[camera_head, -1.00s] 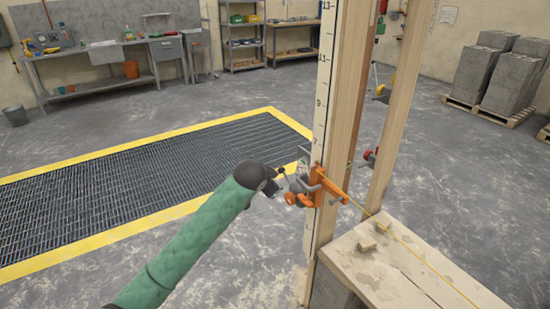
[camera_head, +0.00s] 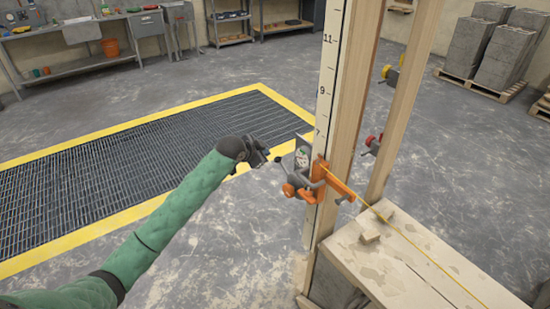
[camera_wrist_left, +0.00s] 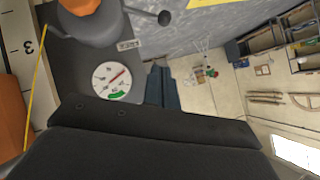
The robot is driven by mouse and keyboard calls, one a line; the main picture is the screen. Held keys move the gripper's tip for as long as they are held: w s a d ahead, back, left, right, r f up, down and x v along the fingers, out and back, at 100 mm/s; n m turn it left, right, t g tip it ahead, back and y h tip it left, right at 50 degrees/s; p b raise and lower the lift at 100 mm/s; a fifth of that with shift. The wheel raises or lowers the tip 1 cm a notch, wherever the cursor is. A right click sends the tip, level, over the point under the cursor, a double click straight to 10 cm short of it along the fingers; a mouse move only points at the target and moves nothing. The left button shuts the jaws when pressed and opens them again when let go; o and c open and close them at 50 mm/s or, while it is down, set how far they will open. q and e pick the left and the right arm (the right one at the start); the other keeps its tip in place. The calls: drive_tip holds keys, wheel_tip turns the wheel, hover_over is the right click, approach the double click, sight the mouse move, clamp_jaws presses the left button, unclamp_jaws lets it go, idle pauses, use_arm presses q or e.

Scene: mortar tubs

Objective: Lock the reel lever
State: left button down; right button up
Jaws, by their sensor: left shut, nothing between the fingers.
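The reel (camera_head: 293,190), grey with orange parts, is held by an orange clamp (camera_head: 321,172) on the numbered timber post. Its lever (camera_head: 279,160), a thin rod with a dark ball knob, points up and left in the head view. A round dial (camera_wrist_left: 111,82) with a red needle and green band sits on a grey plate by the reel. My left gripper (camera_head: 263,155) is shut and empty, just left of the knob. Its fingers (camera_wrist_left: 161,88) show beside the dial plate, apparently clear of the lever.
A yellow line (camera_head: 405,240) runs from the clamp over the block-work top (camera_head: 385,255). A second post (camera_head: 408,95) stands behind at the right. A yellow-edged floor grating (camera_head: 130,165) lies left.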

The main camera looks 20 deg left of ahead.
sight(280, 158)
use_arm(q)
drive_tip(key=shift+d+r, duration=0.1)
